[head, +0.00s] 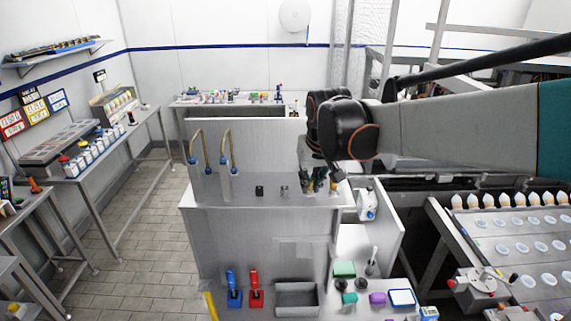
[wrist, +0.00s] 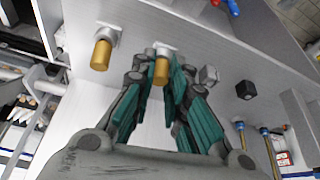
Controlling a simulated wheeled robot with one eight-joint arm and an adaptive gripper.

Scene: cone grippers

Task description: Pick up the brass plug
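Two brass plugs show in the wrist view, each a short gold cylinder on a pale square base. One brass plug (wrist: 162,68) is at my gripper's fingertips, and the other brass plug (wrist: 101,54) stands apart to the left. My gripper (wrist: 168,68) has teal ribbed fingers, with a gap between them. The nearer plug is at this gap; whether the fingers touch it I cannot tell. In the head view my gripper (head: 319,181) points down low over the counter, and the plugs are mostly hidden or too small to make out.
A grey nut-like block (wrist: 208,75) and a black cube (wrist: 246,90) lie right of my gripper in the wrist view. Two bent brass taps (head: 210,155) stand at the counter's left. A grey tray (head: 297,299) and red and blue items sit on the lower front shelf.

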